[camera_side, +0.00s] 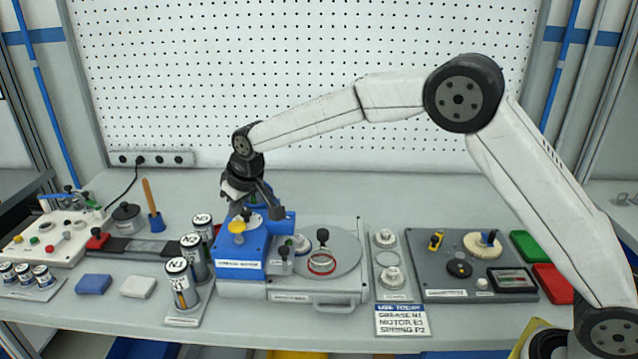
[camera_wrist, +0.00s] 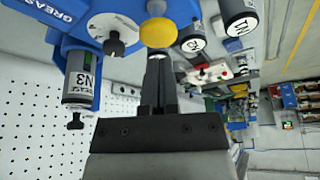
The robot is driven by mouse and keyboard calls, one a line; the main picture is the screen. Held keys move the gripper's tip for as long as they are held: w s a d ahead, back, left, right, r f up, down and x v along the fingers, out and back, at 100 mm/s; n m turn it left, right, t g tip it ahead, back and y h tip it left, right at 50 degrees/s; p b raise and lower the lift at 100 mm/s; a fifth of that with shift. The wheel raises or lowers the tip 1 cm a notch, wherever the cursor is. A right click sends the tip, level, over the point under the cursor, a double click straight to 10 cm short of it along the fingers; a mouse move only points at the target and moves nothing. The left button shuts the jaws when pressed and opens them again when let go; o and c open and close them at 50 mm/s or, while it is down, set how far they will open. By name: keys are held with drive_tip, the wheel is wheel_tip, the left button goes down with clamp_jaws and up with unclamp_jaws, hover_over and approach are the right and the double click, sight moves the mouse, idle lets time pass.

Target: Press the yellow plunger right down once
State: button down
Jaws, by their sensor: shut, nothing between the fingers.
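The yellow plunger (camera_side: 237,226) is a round cap on top of the blue grease station (camera_side: 240,254). It stands close in front of my fingers in the wrist view (camera_wrist: 158,33), above the blue body (camera_wrist: 180,12). My gripper (camera_side: 243,207) points down just over the blue station, beside the plunger in the side view. Its dark fingers are shut with nothing between them, and their tips end right by the yellow cap in the wrist view (camera_wrist: 158,60). I cannot tell whether they touch it.
Several labelled canisters (camera_side: 180,283) stand on a rack left of the station. A grey turntable (camera_side: 345,254) with a red ring is to its right. A grey canister (camera_wrist: 80,78) hangs at the blue body. A sign (camera_side: 402,319) lies at the front edge.

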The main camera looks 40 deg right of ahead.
drive_tip(key=shift+r, duration=1.65)
drive_tip(key=shift+s+d+f, duration=0.1)
drive_tip(key=shift+s+d, duration=0.3)
drive_tip(key=shift+d, duration=0.05)
drive_tip(key=s+d+f+m, duration=0.1)
drive_tip(key=s+d, duration=0.4)
drive_tip(key=s, duration=0.5)
drive_tip(key=s+d+f+m+g, duration=0.1)
drive_tip(key=s+d+f, duration=0.3)
drive_tip(key=s, duration=0.6)
drive_tip(key=s+d+f+m+h, duration=0.1)
drive_tip(key=s+d+f, duration=0.2)
drive_tip(key=s+d, duration=0.3)
drive_tip(key=s, duration=0.4)
drive_tip(key=shift+s+f+g, duration=0.2)
drive_tip(key=shift+s+g, duration=0.2)
drive_tip(key=shift+d, duration=0.1)
